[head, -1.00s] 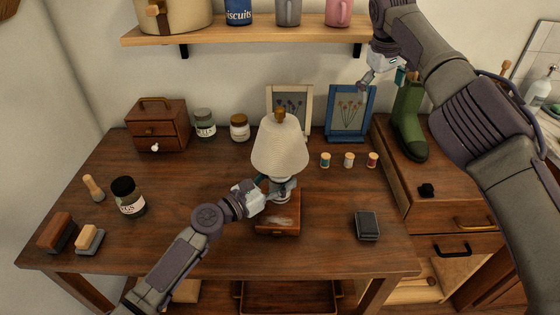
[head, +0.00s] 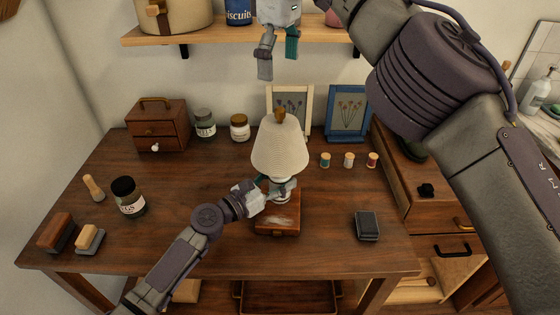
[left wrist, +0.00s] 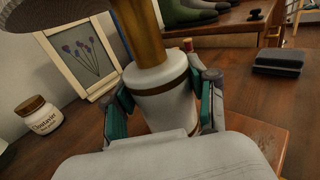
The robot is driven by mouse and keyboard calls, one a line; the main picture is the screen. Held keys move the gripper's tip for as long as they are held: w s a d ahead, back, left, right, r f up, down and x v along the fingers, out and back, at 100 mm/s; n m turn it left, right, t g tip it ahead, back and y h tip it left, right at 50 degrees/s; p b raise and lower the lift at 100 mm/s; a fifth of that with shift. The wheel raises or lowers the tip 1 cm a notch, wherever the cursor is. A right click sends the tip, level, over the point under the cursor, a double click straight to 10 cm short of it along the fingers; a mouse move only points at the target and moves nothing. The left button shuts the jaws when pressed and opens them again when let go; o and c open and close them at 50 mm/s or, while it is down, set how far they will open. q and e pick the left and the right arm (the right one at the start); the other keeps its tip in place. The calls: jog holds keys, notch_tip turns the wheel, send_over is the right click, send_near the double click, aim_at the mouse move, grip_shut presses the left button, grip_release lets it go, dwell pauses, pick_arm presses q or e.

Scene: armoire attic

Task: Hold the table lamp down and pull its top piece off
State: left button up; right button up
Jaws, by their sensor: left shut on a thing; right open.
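The table lamp (head: 279,150) stands upright on the wooden table, with a cream shade and a small brown-gold top piece (head: 280,114) above it. My left gripper (head: 272,193) is shut on the lamp's body below the shade. In the left wrist view its fingers sit on both sides of the white, brown-banded body (left wrist: 163,104), under a brass stem (left wrist: 141,35). My right gripper (head: 278,60) is open and empty, pointing down above the top piece and apart from it.
A wall shelf (head: 220,37) with canisters and mugs lies behind my right gripper. Picture frames (head: 348,112), jars (head: 239,128) and several thread spools (head: 349,160) stand behind and beside the lamp. A dark block (head: 367,225) lies at right.

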aim_at(280, 108)
notch_tip(280, 108, down, 11)
jog(key=shift+f, duration=0.1)
dwell(0.5)
